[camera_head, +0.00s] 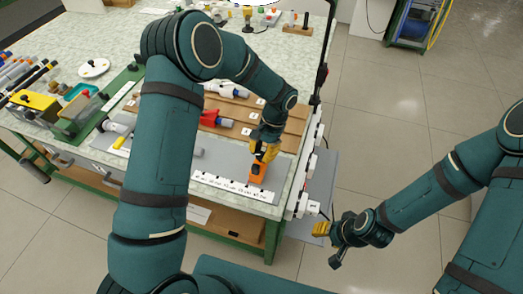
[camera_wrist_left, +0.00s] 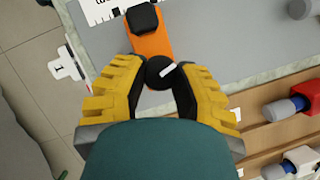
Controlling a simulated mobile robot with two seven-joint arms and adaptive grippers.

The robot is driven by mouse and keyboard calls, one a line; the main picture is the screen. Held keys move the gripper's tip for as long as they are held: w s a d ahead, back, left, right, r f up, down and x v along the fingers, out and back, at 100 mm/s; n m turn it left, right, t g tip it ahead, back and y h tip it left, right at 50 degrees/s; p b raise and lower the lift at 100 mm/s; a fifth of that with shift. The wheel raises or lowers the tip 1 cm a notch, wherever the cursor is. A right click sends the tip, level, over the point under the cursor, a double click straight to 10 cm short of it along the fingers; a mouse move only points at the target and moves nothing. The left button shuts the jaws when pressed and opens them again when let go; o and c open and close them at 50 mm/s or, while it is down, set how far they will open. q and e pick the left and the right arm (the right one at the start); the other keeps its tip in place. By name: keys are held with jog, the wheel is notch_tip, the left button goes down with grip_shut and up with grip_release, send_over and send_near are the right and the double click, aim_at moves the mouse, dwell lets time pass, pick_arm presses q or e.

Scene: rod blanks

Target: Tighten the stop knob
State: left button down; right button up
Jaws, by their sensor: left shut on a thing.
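An orange stop (camera_head: 257,178) stands on the grey board at the near right part of the bench, next to a white scale strip (camera_head: 220,182). In the left wrist view the orange stop (camera_wrist_left: 153,46) carries a black block at its far end and a round black stop knob (camera_wrist_left: 157,73) with a white pointer line. My left gripper (camera_head: 264,153) reaches down over the stop.
Wooden racks (camera_head: 285,130) with red, blue and white pieces lie behind the stop. A yellow box (camera_head: 37,105), a white plate (camera_head: 94,68) and several rods occupy the left side. The bench's right edge, with white fittings, runs close to the stop.

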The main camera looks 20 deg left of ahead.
pick_arm(q)
jog(key=shift+f+m+y, duration=0.1)
jog(key=shift+m+y, duration=0.2)
jog(key=shift+m, duration=0.8)
jog(key=shift+s, duration=0.1)
jog(key=c, duration=0.6)
grip_release()
jog(key=shift+t, duration=0.3)
jog(key=v, duration=1.2)
jog(key=shift+d, duration=0.1)
